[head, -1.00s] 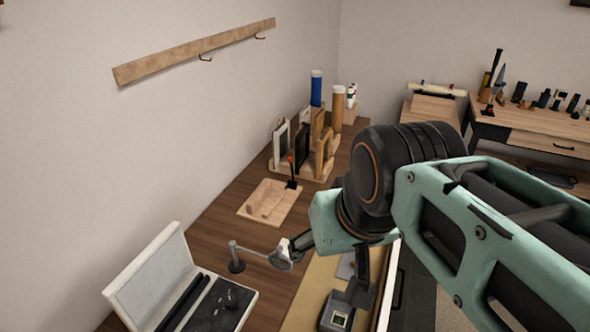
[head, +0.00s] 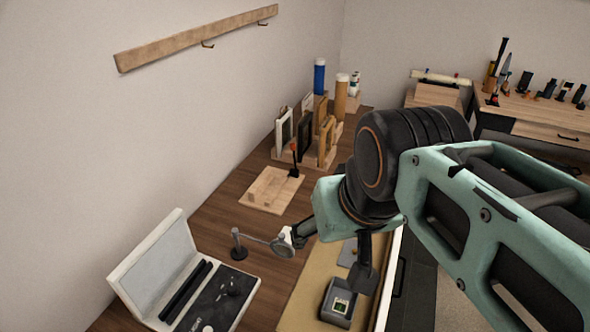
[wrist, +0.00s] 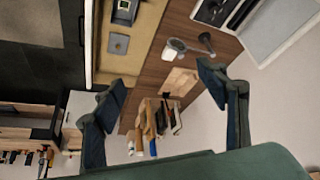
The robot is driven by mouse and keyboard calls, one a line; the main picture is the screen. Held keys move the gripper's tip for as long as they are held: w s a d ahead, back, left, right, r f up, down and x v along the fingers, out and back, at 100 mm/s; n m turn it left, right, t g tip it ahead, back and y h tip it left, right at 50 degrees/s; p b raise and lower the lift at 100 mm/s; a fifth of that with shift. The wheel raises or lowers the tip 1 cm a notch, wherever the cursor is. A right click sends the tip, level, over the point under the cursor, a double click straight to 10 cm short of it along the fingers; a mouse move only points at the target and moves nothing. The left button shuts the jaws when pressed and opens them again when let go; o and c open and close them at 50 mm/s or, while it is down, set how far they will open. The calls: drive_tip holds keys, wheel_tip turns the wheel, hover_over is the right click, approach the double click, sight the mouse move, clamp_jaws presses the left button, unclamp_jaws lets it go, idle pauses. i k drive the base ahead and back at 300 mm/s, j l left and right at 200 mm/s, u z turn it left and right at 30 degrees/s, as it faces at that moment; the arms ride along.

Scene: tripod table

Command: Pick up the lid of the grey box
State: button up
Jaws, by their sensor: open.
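A small dark grey box (head: 336,309) stands on the tan mat, with a green chip-like piece showing in its top. The box also shows at the top of the wrist view (wrist: 124,12). A flat grey square plate, which looks like the lid (wrist: 118,43), lies on the mat apart from the box. In the head view the lid (head: 347,253) is partly hidden by my gripper. My gripper (head: 326,258) is open and empty, above the table. In the wrist view its fingers (wrist: 162,82) are wide apart, with the lid outside the gap, beyond the left fingertip.
A magnifier on a stand (head: 281,245) is close to my left finger in the head view. A white open case (head: 160,262), a wooden tray (head: 270,192) and a rack of frames (head: 312,145) stand on the table. The tan mat (head: 306,296) has bare room.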

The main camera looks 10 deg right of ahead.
sight(348, 253)
drive_tip(key=k, duration=1.05)
drive_tip(key=k+u, duration=0.1)
drive_tip(key=u, duration=0.4)
drive_tip(key=k+u, duration=0.1)
drive_tip(key=u, duration=0.4)
drive_tip(key=l+u, duration=0.1)
drive_tip(key=u, duration=0.35)
drive_tip(key=l+u, duration=0.15)
drive_tip(key=u, duration=0.25)
drive_tip(key=l, duration=3.15)
